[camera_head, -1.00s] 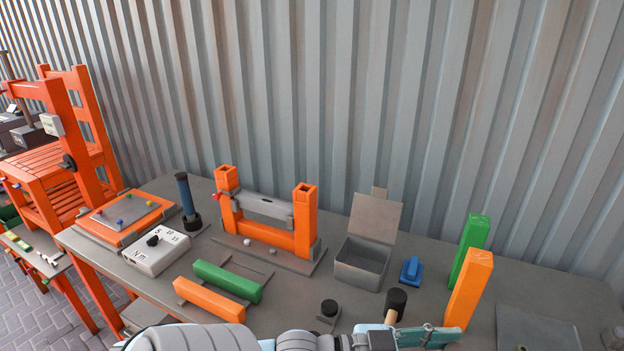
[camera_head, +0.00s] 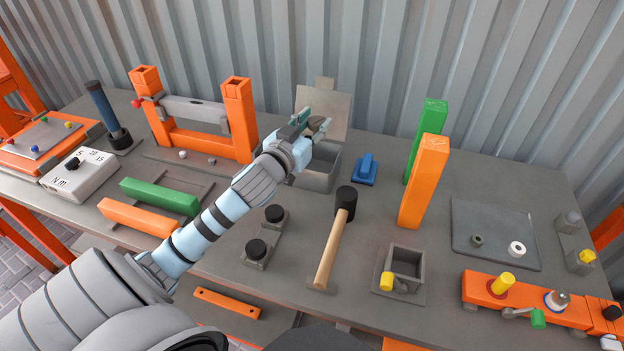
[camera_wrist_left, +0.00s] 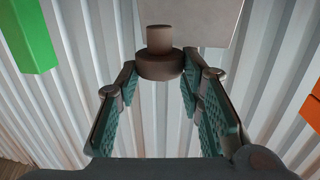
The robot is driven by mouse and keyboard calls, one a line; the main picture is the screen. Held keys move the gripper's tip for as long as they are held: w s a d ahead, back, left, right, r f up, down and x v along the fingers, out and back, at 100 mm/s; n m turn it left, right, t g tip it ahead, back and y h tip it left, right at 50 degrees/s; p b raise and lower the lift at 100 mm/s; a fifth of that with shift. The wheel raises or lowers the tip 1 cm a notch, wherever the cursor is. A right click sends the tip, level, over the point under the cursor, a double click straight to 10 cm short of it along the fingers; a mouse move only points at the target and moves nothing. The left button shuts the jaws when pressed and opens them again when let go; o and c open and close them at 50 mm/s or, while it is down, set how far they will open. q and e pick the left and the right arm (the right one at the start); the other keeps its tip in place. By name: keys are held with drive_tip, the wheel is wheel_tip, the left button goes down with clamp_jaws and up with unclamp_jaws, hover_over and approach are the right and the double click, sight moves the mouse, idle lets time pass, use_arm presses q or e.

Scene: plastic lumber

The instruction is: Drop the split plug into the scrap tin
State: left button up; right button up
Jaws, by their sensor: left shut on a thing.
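The scrap tin (camera_head: 318,178) is a grey open box at the back middle of the bench, its lid (camera_head: 338,112) raised behind it. My left gripper (camera_head: 316,124) is above the tin, in front of the lid. In the left wrist view its fingertips are shut on the split plug (camera_wrist_left: 160,66), a brown-grey piece with a wide disc and a narrower stub. The split itself cannot be made out. The arm and gripper hide part of the tin's opening. My right gripper is not in view.
A blue block (camera_head: 365,170) is right of the tin, with a mallet (camera_head: 335,240) in front. Green (camera_head: 426,140) and orange (camera_head: 424,182) posts stand farther right. An orange frame (camera_head: 205,146) stands left of the tin. The corrugated wall is close behind.

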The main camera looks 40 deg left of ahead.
use_arm(q)
drive_tip(key=w+a+f+n+y+b, duration=0.1)
drive_tip(key=a+f+y+b, duration=0.1)
drive_tip(key=a+f+b, duration=0.2)
drive_tip(key=b, duration=0.3)
drive_tip(key=shift+w+a+f+n+g+y, duration=0.15)
drive_tip(key=shift+w+f+n+g+y, duration=0.15)
drive_tip(key=shift+w+f+n+g, duration=0.1)
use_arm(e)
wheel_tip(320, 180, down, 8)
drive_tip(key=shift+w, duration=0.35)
use_arm(q)
drive_tip(key=o, duration=1.1)
drive_tip(key=shift+o, duration=0.2)
drive_tip(key=v, duration=1.2)
